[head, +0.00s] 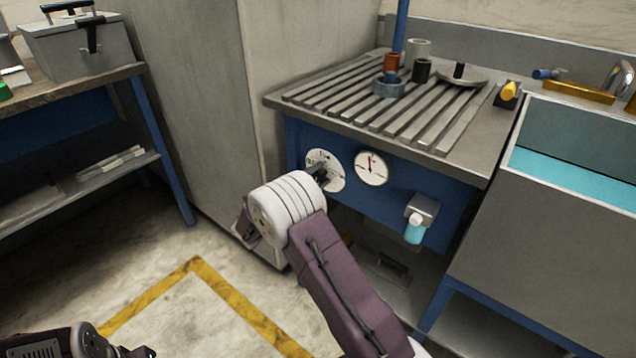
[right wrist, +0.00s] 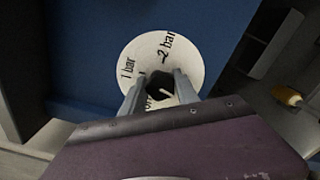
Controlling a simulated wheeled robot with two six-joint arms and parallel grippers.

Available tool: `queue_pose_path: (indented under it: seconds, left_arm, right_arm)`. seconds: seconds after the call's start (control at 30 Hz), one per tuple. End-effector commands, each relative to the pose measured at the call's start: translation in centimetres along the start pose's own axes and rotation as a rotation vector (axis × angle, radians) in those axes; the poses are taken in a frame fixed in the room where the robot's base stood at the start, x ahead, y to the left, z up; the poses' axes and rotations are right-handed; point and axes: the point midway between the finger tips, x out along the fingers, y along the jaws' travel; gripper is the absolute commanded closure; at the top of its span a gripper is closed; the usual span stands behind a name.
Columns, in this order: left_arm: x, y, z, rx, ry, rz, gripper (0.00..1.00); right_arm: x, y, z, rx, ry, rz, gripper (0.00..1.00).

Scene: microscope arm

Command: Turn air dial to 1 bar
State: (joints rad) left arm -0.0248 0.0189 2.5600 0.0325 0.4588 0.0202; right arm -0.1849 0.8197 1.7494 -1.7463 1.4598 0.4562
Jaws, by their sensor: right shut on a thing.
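The air dial (head: 312,157) is a round white plate on the blue front panel of the bench. In the right wrist view the dial plate (right wrist: 190,52) shows "1 bar" at upper left and "2 bar" at upper right, with another mark mostly hidden low down. My right gripper (head: 320,173) is shut on the dark knob (right wrist: 160,86) at the plate's middle, with one finger on each side. A short pale line shows on the knob; where it points is unclear. My left gripper (head: 140,352) is at the bottom left edge, far from the dial; its jaws are unclear.
A round gauge (head: 371,168) with a red needle sits right of the dial. A small bracket with a cyan bottle (head: 415,230) is further right on the panel. The slatted bench top (head: 470,125) overhangs above. A grey cabinet (head: 195,110) stands to the left.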

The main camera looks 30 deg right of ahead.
Motion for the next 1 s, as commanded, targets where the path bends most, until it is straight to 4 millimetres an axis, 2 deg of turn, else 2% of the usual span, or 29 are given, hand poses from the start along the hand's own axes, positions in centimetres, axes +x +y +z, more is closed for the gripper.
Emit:
queue_pose_path:
  seconds: [0.2, 0.83, 0.87, 0.9, 1.0]
  left_arm:
    - [1.12, -0.02, 0.11, 0.000, 0.000, 0.000, 0.64]
    - [1.35, -0.03, 0.14, 0.000, 0.000, 0.000, 0.64]
    - [1.35, -0.03, 0.14, 0.000, 0.000, 0.000, 0.64]
    - [1.35, -0.03, 0.14, 0.000, 0.000, 0.000, 0.64]
    - [1.35, -0.03, 0.14, 0.000, 0.000, 0.000, 0.64]
  right_arm:
    - [-0.05, -0.34, -0.16, 0.078, 0.002, -0.004, 1.00]
    - [-0.06, -0.25, -0.11, 0.113, 0.003, -0.004, 1.00]
    - [-0.06, -0.25, -0.11, 0.113, 0.003, -0.004, 0.55]
    - [-0.06, -0.23, -0.11, 0.113, 0.003, -0.004, 0.44]
    - [-0.04, -0.18, -0.08, 0.114, 0.002, -0.003, 0.41]
